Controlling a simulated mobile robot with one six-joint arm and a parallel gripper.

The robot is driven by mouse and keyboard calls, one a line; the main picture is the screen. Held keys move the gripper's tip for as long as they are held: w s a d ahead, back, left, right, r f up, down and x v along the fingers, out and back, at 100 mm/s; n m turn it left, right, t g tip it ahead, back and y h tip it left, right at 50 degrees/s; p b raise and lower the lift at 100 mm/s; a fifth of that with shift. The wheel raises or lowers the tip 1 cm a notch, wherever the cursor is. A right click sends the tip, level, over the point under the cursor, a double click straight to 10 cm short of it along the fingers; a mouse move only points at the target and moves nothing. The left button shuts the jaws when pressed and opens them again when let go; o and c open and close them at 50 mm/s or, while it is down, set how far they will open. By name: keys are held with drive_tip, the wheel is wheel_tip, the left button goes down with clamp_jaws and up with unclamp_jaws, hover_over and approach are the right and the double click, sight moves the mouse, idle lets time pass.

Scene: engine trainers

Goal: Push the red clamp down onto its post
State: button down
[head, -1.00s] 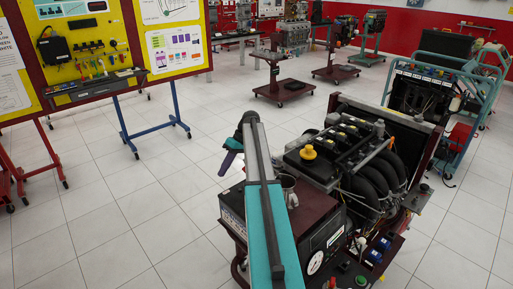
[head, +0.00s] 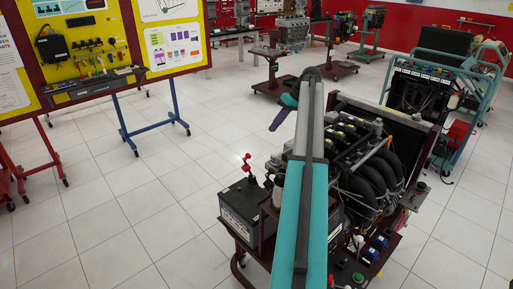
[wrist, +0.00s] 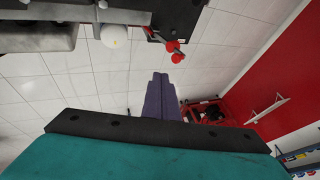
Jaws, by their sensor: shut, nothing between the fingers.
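The red clamp (head: 247,166) stands up above the far edge of the black battery (head: 243,208) at the front left of the engine trainer. How far down on its post it sits cannot be told. In the wrist view the red clamp (wrist: 173,47) shows just beyond my fingertips, at the battery's dark edge (wrist: 178,14). My gripper (head: 276,124) is up and to the right of the clamp in the head view, apart from it. Its purple fingers (wrist: 159,80) are together and empty. The post is not clearly visible.
The engine (head: 370,170) with thick black hoses stands right of my arm. A round white thing (wrist: 114,37) sits near the clamp in the wrist view. Open tiled floor (head: 140,205) lies left of the battery. A yellow board (head: 90,45) stands at the back left.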

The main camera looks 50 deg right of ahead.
drive_tip(key=a+r+p+x, duration=0.1)
drive_tip(key=a+p+x, duration=0.2)
drive_tip(key=x, duration=0.9)
drive_tip(key=shift+f+p, duration=0.35)
drive_tip(key=shift+p, duration=0.2)
drive_tip(key=shift+s, duration=0.2)
drive_tip(key=shift+s+a, duration=0.15)
